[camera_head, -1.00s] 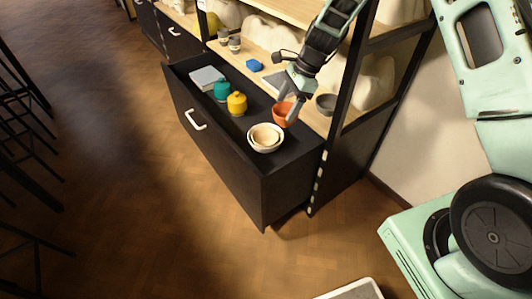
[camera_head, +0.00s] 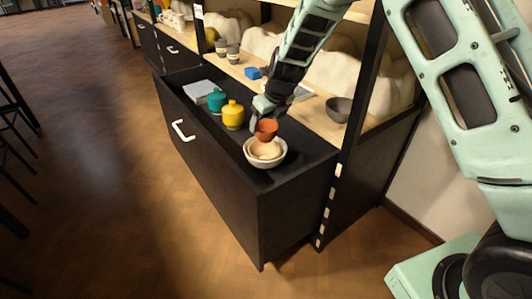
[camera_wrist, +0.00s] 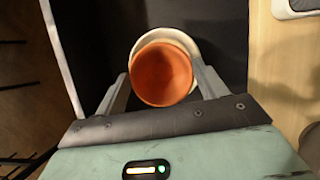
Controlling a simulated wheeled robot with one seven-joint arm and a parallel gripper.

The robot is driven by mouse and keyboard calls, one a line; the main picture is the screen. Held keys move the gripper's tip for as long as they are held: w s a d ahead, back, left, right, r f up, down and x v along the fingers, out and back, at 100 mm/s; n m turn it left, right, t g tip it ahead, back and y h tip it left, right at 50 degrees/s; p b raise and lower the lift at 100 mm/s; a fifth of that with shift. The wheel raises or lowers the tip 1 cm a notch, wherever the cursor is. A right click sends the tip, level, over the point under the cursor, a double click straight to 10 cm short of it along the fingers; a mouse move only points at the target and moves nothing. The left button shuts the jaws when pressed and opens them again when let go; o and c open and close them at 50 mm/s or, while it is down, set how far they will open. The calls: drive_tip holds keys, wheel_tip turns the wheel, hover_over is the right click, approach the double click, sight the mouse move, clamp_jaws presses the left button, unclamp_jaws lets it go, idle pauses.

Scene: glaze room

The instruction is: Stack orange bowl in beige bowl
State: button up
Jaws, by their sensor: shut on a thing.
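The orange bowl (camera_head: 266,129) is held by my gripper (camera_head: 262,118), which is shut on it. In the wrist view the orange bowl (camera_wrist: 161,74) sits between the two fingers (camera_wrist: 160,85), its open side facing the camera. The beige bowl (camera_head: 265,149) lies inside a larger white bowl (camera_head: 281,159) in the open drawer. The orange bowl is just above the beige bowl and overlaps its back edge in the head view; I cannot tell whether they touch. In the wrist view a pale rim (camera_wrist: 185,38) shows behind the orange bowl.
The black drawer (camera_head: 225,190) is pulled out. A grey bowl (camera_head: 339,109) and a blue object (camera_head: 253,73) are on the shelf behind.

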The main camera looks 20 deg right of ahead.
sight(266, 142)
wheel_tip(266, 142, down, 8)
drive_tip(key=b, duration=0.3)
drive_tip(key=shift+f, duration=0.1)
drive_tip(key=o, duration=1.1)
